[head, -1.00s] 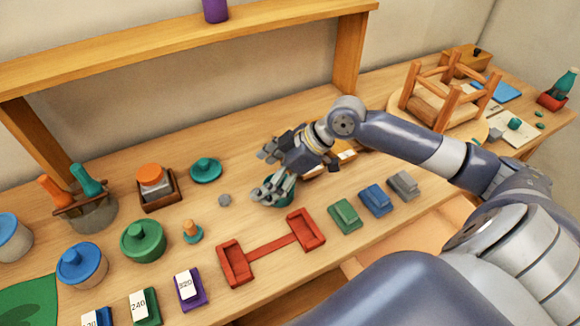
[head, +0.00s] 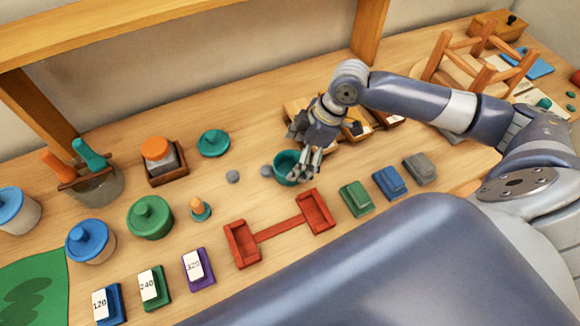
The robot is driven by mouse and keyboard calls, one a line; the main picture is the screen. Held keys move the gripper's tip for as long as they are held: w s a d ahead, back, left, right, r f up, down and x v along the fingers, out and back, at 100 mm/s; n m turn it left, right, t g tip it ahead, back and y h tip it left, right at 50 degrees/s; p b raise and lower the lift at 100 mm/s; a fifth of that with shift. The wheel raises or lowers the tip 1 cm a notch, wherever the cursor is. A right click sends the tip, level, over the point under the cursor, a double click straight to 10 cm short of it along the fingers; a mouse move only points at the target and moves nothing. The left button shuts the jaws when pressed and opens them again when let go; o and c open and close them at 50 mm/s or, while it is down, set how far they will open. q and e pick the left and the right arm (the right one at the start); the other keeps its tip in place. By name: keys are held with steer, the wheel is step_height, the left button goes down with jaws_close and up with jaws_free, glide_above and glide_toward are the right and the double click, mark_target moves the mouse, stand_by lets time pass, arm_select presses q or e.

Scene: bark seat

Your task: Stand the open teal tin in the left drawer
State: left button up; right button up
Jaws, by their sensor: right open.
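The open teal tin (head: 284,168) stands upright on the bench, its open mouth facing up. A flat teal lid with a knob (head: 213,143) lies apart from it, farther back and to the left. My right gripper (head: 307,163) is open, with its fingers at the right side of the tin and partly covering it. I cannot tell whether they touch it. The left drawer is not visible; my own body covers the bench front. My left gripper is not in view.
A red double-ended holder (head: 280,229) lies in front of the tin. Green (head: 356,198), blue (head: 390,183) and grey blocks sit to its right. Two small grey lumps (head: 232,176) lie left of the tin. Wooden boxes stand behind my gripper. A green lidded jar (head: 149,217) stands left.

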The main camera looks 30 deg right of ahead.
mark_target(284, 173)
steer(key=p+x, duration=0.1)
steer(key=x, duration=0.3)
steer(key=shift+a+f, duration=0.1)
steer(key=shift+f, duration=0.15)
steer(key=shift+c, duration=0.5)
steer(key=c, duration=1.2)
steer(key=shift+r, duration=0.1)
